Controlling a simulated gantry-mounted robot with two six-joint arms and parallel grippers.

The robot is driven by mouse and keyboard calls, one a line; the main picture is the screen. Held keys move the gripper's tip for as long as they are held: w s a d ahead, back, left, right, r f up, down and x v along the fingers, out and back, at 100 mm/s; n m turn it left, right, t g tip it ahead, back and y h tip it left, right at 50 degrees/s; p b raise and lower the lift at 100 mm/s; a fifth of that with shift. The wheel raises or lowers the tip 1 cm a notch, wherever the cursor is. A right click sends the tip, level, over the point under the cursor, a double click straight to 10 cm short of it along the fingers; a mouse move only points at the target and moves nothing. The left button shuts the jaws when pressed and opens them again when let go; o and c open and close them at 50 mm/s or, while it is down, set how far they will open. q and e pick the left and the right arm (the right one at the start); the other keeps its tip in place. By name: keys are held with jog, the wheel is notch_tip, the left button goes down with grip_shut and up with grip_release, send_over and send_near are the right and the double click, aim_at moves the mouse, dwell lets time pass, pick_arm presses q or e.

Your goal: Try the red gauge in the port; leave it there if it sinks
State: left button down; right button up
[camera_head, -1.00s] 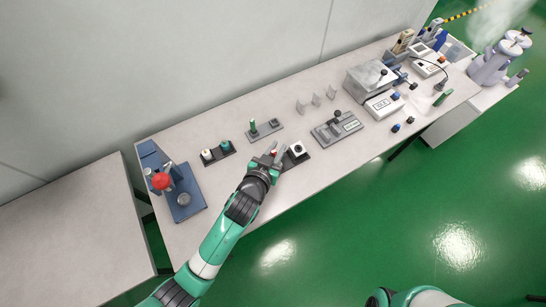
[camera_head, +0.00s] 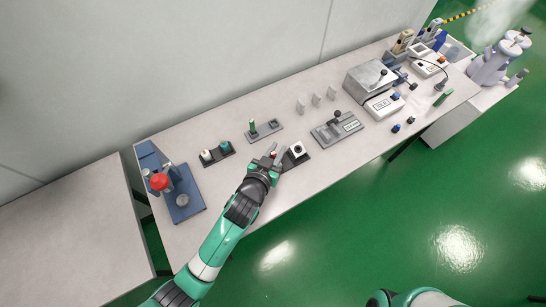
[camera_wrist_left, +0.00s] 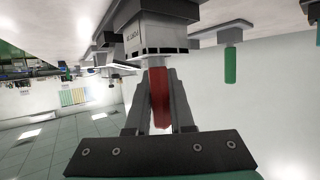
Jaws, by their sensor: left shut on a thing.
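My left gripper (camera_head: 276,153) is shut on the red gauge (camera_head: 273,154), at the left end of a dark base. In the left wrist view, which shows the bench upside down, the red gauge (camera_wrist_left: 159,96) stands between the two fingers. The white block with a round dark port (camera_head: 297,149) sits on the same base, just right of the gripper. The block (camera_wrist_left: 152,38) also shows behind the gauge in the wrist view. The gauge is beside the block, not in its port. Its lower end is hard to make out. My right gripper is not in view.
A green gauge (camera_head: 253,126) stands upright on a grey plate behind. A dark holder (camera_head: 218,153) with pale and green pieces is to the left. A blue press with a red knob (camera_head: 160,181) stands far left. A grey lever fixture (camera_head: 337,129) is to the right.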

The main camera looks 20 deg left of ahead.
pick_arm(q)
jog(key=c, duration=0.7)
grip_release()
jog(key=shift+s+r+p, duration=0.3)
jog(key=shift+s, duration=0.05)
jog(key=p+v, duration=0.4)
jog(key=v, duration=0.6)
jog(key=shift+s, duration=0.4)
jog(key=shift+a+r, duration=0.1)
